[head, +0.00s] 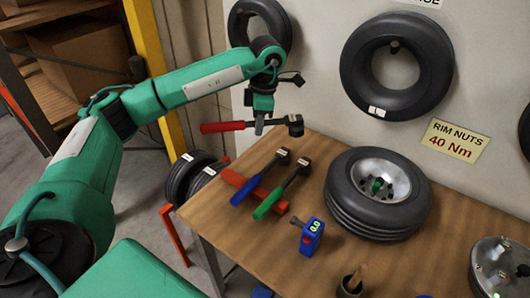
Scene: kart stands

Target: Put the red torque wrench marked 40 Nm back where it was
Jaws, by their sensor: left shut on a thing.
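A torque wrench with a red handle (222,127) and a dark head is held level in the air in my left gripper (261,122), above the back left part of the workbench (330,268). My left gripper is shut on it near the middle of its length. No marking on it can be read. A blue-handled wrench (245,191) and a green-handled wrench (269,204) lie side by side on the bench across a red rack (232,178). The rack's upper left end, left of the blue wrench, is bare. My right gripper is not in view.
A wheel with a tyre (345,208) lies on the bench, right of the wrenches. A blue digital gauge (311,238) stands in front of it. A sign (455,141) on the wall reads RIM NUTS 40 Nm. Tyres hang on the wall (318,70); more stand left of the bench.

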